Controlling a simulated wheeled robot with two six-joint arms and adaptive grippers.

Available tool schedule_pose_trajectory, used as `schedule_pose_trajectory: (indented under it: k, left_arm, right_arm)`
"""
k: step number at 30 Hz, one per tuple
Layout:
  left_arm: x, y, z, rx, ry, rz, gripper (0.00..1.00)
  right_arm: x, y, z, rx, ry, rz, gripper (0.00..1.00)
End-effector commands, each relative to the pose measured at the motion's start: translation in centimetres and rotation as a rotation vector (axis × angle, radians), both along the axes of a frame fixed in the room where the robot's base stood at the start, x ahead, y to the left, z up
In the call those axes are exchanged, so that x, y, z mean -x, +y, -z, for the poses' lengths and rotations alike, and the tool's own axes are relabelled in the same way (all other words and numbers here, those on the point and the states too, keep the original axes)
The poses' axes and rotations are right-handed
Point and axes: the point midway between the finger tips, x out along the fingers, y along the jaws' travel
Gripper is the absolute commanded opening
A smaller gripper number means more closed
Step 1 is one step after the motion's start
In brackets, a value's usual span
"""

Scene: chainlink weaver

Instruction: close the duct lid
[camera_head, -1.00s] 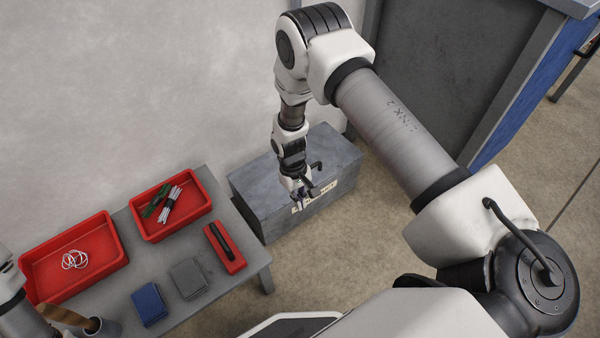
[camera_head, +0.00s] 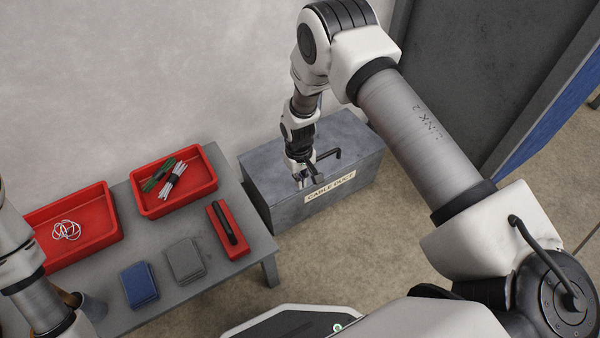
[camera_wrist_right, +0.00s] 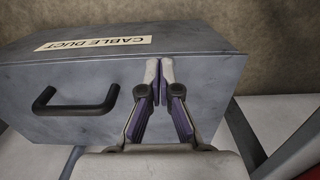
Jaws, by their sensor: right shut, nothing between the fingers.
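The cable duct (camera_head: 275,209) is a grey metal box with a "CABLE DUCT" label on its front. Its grey lid (camera_head: 352,132) lies flat across the top in the head view, with no gap that I can make out. A dark bar handle (camera_head: 336,154) stands on the lid; the handle also shows at the left of the right wrist view (camera_wrist_right: 75,108). My right gripper (camera_head: 302,181) is shut and empty over the lid, beside the handle. In the right wrist view its fingertips (camera_wrist_right: 166,68) meet near the lid's front edge; contact is unclear. My left gripper is out of view.
A grey table (camera_head: 205,293) stands left of the duct. It holds two red trays (camera_head: 133,203), a red block with a black tool (camera_head: 228,228), and blue and grey cases. A dark panel (camera_head: 470,70) stands right of the duct. Floor is clear in front.

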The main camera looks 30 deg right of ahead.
Motion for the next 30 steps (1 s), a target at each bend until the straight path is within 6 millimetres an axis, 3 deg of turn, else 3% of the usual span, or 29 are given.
schedule_pose_trajectory:
  k: [3, 14, 21, 30]
  left_arm:
    - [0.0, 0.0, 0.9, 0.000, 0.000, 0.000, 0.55]
    - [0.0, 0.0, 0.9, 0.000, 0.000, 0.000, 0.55]
    - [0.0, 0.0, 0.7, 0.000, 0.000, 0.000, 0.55]
    - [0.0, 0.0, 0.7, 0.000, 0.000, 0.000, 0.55]
  right_arm:
    - [0.0, 0.0, 1.4, 0.000, -0.001, 0.000, 0.00]
    - [0.1, 0.0, 1.5, 0.000, -0.001, 0.000, 0.00]
    - [0.5, 0.0, 3.6, 0.000, 0.001, 0.000, 0.00]
    - [0.5, 0.0, 3.7, 0.000, 0.001, 0.000, 0.00]
